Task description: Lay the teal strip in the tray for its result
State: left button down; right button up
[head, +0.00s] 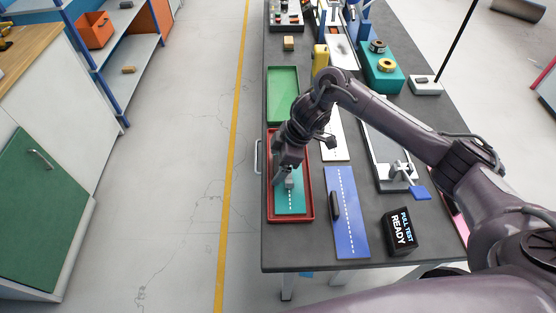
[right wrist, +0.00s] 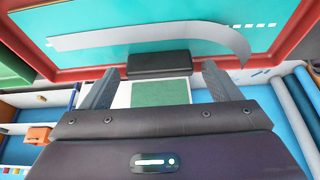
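The teal strip (head: 290,203) lies in the red-rimmed tray (head: 271,205) at the table's left edge, with a white dashed line along it. In the right wrist view the teal strip (right wrist: 110,22) fills the tray, and a pale grey band (right wrist: 150,36) with a curled right end lies over it. A dark block (right wrist: 160,64) sits at the tray's near side between my right fingertips. My right gripper (head: 288,182) points down over the teal strip. In the wrist view its fingers stand apart, with small gaps beside the block. My left gripper is not in view.
A blue strip (head: 350,230) with a dark handle lies right of the tray. A black "PULL TEST READY" display (head: 401,232) stands near the front edge. A green tray (head: 283,85) lies behind, near a yellow object (head: 320,58). A clamp fixture (head: 385,150) is further right.

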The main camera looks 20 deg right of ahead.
jog(key=shift+d+r, duration=0.15)
jog(key=shift+r, duration=0.4)
jog(key=p+v, duration=0.2)
jog(key=v, duration=0.9)
jog(key=shift+s+d, duration=0.1)
